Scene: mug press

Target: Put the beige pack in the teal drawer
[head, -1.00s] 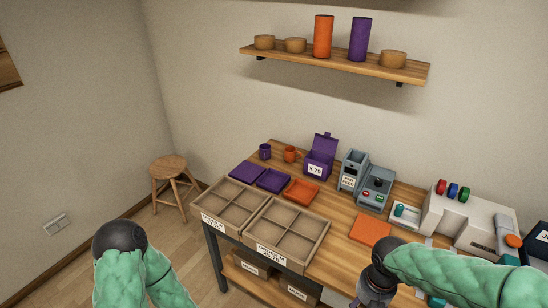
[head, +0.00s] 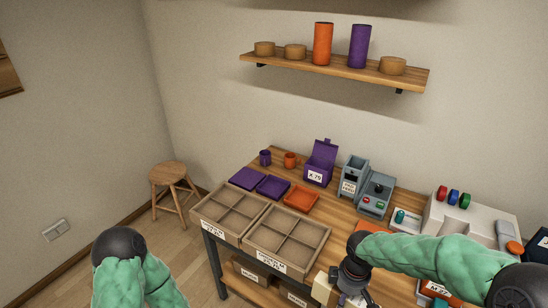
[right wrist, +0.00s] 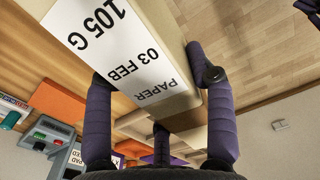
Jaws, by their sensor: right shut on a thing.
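The beige pack is a box with a white label reading "PAPER", "03 FEB" and "105 G". It fills the upper middle of the right wrist view (right wrist: 165,30) and shows partly at the bottom of the head view (head: 321,287). My right gripper (head: 343,290) is shut on the pack, with its purple fingers around one end in the right wrist view (right wrist: 155,85). The pack is in front of the table's near edge. My left gripper is out of view; only my left arm shows. I cannot make out the teal drawer for certain; my right arm covers much of the lower right.
Two divided wooden trays (head: 242,237) stand along the table's front left. Behind them are purple trays (head: 247,178), an orange tray (head: 301,198) and a purple box (head: 321,162). Grey machines (head: 375,193) stand further right. Boxes sit on the shelf below.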

